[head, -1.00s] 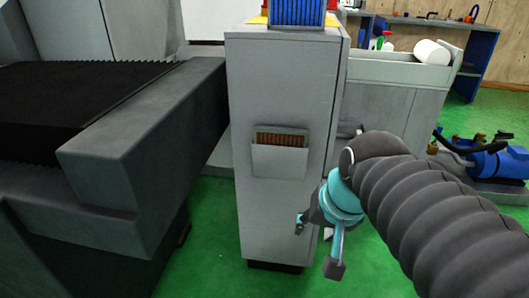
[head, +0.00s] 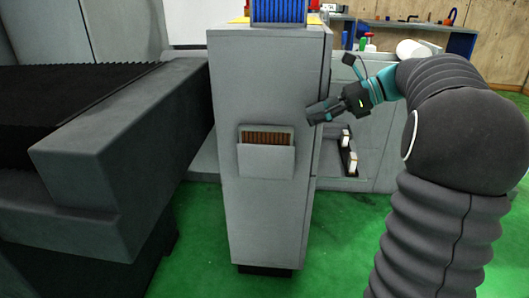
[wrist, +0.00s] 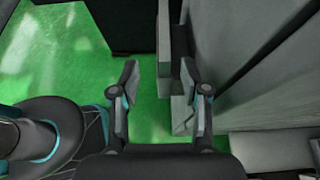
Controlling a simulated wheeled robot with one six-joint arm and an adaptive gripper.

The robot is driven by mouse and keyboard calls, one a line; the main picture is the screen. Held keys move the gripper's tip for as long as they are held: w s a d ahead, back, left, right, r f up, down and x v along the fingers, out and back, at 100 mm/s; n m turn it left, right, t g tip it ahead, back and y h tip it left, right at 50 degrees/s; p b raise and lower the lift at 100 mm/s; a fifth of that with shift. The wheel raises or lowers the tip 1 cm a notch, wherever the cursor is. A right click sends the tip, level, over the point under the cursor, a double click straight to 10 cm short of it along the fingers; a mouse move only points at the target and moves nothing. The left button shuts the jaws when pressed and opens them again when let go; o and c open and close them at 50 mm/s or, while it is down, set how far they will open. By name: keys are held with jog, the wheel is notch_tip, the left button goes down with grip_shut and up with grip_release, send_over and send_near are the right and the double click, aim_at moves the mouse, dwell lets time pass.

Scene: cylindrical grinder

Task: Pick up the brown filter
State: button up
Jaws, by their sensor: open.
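The brown filter (head: 267,138) sits in a grey pocket (head: 266,161) on the front of a tall grey cabinet. Only its ribbed brown upper part shows above the pocket's front wall; the rest is hidden. My gripper (head: 329,87) is open and empty. In the head view it is to the right of the filter and higher, by the cabinet's right edge. In the wrist view, my gripper's two fingers (wrist: 160,80) are spread apart, with green floor and grey surfaces beyond them. I cannot make out the filter in the wrist view.
A bulky grey machine bed (head: 125,135) with a black ribbed cover stands left of the cabinet. A blue finned unit (head: 279,11) sits on top of the cabinet. Green floor (head: 345,245) is open in front and to the right. A workbench stands at the back right.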

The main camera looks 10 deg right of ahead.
aim_at(271, 127)
jog(key=x, duration=0.5)
jog(key=b+x, duration=0.1)
jog(key=x, duration=0.2)
jog(key=shift+w, duration=0.25)
jog(key=shift+r+b+x, duration=0.1)
jog(key=shift+b+x, duration=0.15)
jog(key=shift+x, duration=1.1)
jog(key=shift+r+b+x, duration=0.15)
jog(key=shift+b+x, duration=0.05)
jog(key=shift+x, duration=1.15)
jog(key=shift+w, duration=0.15)
grip_shut()
